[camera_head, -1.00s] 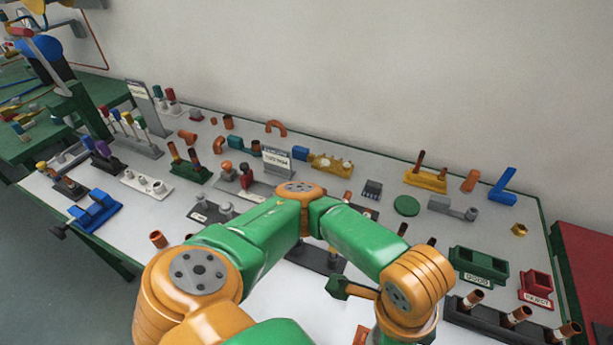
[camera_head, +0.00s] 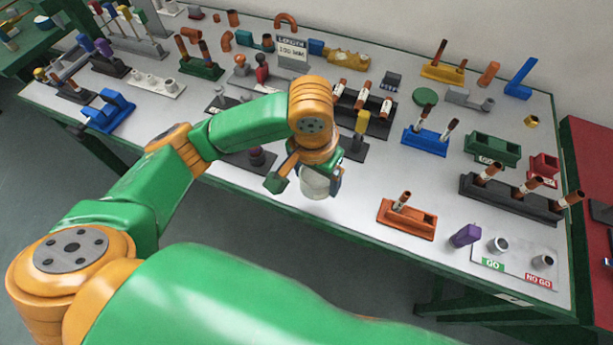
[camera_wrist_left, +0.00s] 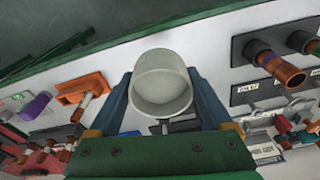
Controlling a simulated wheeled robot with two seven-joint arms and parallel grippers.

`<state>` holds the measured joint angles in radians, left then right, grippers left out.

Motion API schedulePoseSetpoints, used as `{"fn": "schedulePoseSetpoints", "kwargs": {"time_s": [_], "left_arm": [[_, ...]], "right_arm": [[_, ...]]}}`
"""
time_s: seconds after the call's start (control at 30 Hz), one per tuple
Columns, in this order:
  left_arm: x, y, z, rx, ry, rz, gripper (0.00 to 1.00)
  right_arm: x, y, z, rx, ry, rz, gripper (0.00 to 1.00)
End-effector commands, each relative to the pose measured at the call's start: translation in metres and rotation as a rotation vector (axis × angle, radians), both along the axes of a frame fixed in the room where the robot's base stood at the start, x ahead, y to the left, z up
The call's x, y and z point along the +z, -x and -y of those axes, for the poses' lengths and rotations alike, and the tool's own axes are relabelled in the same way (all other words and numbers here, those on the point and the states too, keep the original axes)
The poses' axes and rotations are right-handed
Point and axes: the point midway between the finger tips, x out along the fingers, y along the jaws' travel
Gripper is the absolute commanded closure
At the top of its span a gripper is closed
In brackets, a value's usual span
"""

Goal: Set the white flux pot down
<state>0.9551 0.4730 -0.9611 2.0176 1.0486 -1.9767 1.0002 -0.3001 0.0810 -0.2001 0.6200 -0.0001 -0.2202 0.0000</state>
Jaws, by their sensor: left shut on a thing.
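My left gripper (camera_head: 316,178) is over the front part of the grey-topped bench (camera_head: 350,225), near its front edge. It is shut on the white flux pot (camera_head: 317,184), whose lower part shows beneath the wrist. In the left wrist view the pot (camera_wrist_left: 161,82) sits between the two blue-grey fingers, with its round opening showing. I cannot tell whether its base touches the bench top. My right gripper is not in view.
An orange block with a copper tube (camera_head: 405,219) stands to the right of the pot. A dark holder with a yellow-handled piece (camera_head: 352,147) is just behind it. A purple block (camera_head: 465,236) and a GO/NO GO plate (camera_head: 515,262) stand farther right. Bare bench lies between pot and orange block.

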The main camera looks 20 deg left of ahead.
Motion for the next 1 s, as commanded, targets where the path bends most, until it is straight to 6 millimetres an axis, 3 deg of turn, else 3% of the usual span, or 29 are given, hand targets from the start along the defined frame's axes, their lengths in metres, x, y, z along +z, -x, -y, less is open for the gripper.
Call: {"fn": "schedulePoseSetpoints", "kwargs": {"time_s": [0.1, 0.2, 0.33, 0.47, 0.83, 0.87, 0.9, 1.0], "left_arm": [[-0.031, -0.022, -0.013, 0.005, -0.003, -0.004, 0.82], [-0.046, -0.035, -0.018, 0.0, -0.002, -0.001, 0.82], [-0.062, -0.046, -0.024, 0.0, -0.002, 0.0, 0.82], [-0.084, -0.045, -0.023, -0.003, -0.002, 0.001, 0.82], [-0.092, -0.045, -0.023, -0.004, 0.0, 0.001, 0.82], [-0.092, -0.045, -0.023, -0.005, 0.0, 0.001, 0.11], [-0.092, -0.045, -0.023, -0.005, 0.0, 0.002, 0.01], [-0.092, -0.045, -0.023, -0.005, 0.0, 0.002, 0.0]], "right_arm": [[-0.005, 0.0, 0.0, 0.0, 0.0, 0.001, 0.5], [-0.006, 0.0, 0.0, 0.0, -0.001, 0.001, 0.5], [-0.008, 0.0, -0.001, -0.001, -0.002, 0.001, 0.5], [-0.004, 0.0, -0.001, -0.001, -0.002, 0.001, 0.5], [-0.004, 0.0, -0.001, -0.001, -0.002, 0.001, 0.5], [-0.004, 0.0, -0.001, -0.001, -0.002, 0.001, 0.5], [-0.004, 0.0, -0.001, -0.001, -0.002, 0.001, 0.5], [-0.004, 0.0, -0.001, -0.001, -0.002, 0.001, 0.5]]}}
